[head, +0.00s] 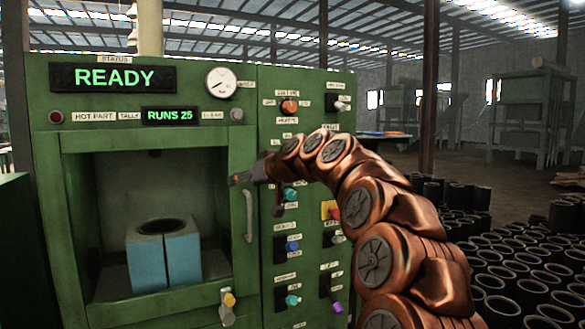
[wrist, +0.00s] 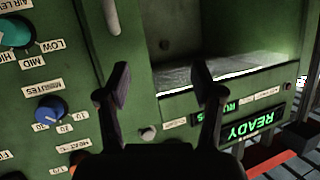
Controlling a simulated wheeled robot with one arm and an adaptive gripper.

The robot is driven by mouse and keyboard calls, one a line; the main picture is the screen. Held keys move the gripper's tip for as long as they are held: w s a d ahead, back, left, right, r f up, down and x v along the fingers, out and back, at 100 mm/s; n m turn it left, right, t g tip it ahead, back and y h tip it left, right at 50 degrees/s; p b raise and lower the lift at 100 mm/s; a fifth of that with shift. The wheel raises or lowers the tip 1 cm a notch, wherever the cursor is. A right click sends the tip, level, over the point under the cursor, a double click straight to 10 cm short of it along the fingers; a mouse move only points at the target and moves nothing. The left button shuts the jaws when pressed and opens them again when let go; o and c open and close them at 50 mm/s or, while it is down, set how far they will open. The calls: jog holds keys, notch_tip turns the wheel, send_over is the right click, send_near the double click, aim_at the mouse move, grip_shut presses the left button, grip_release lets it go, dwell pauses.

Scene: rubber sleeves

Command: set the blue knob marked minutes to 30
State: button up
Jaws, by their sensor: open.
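The blue minutes knob (wrist: 50,107) shows at the left of the wrist view, which is upside down, with its label "MINUTES" and small number labels around its rim. Its exact pointer setting is too small to tell. In the head view a blue knob (head: 292,245) sits on the right panel of the green machine, below my arm. My gripper (wrist: 163,75) is open and empty, with its two dark fingers spread over the machine front. In the head view my gripper (head: 240,179) is above and to the left of the blue knob, apart from it.
A vertical door handle (head: 249,215) stands left of the knob panel. Teal knobs (head: 292,300) sit close to the blue knob, and switches lie to its right. The open chamber holds a blue block (head: 148,262). Black sleeves (head: 500,255) cover the floor at right.

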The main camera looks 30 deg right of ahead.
jog(key=w+d+r+m+t+h+b, duration=0.1)
jog(key=d+r+t+h+b, duration=0.1)
jog(key=d, duration=0.7)
jog(key=w+d+r+m+t+h+b, duration=0.1)
jog(key=d+r+t+h+b, duration=0.15)
jog(key=d, duration=0.75)
jog(key=w+p, duration=0.4)
jog(key=w, duration=0.3)
jog(key=shift+w+d, duration=0.2)
jog(key=shift+w, duration=0.1)
jog(key=shift+r, duration=0.1)
jog(key=shift+c, duration=0.2)
jog(key=c, duration=1.1)
